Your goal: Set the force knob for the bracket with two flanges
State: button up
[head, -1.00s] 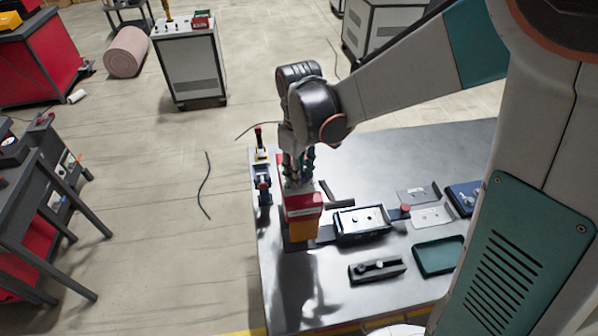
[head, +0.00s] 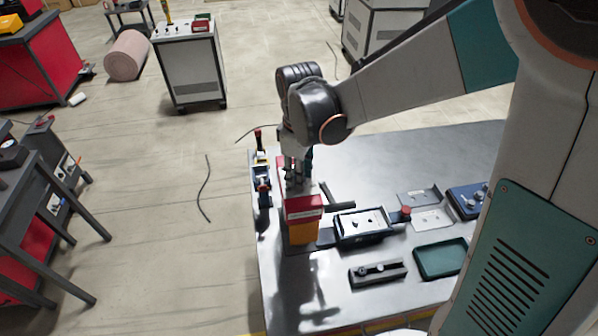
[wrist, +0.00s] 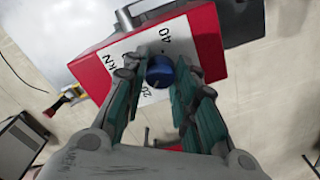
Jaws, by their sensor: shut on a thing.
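The blue force knob (wrist: 160,72) sits on a white dial plate (wrist: 150,50) marked 20, kN and 40, on top of a red housing (wrist: 205,45). My gripper (wrist: 158,85) has its teal fingers on both sides of the knob and is shut on it. In the head view, my gripper (head: 297,178) points down at the red and orange press unit (head: 303,212) at the table's left edge; the knob is hidden there. A pale plate with holes (head: 362,222) lies in a dark blue fixture beside the unit. I cannot make out its flanges.
A grey plate (head: 418,197) and a paler one (head: 432,219) lie farther right. A green tray (head: 440,259), a black block (head: 378,272) and a blue box (head: 468,200) are on the table (head: 400,155). Small devices stand along its left edge. The table's back is clear.

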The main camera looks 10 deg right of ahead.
jog(key=o, duration=1)
jog(key=shift+o, duration=0.2)
notch_tip(320, 180, up, 12)
jog(key=shift+s, duration=0.1)
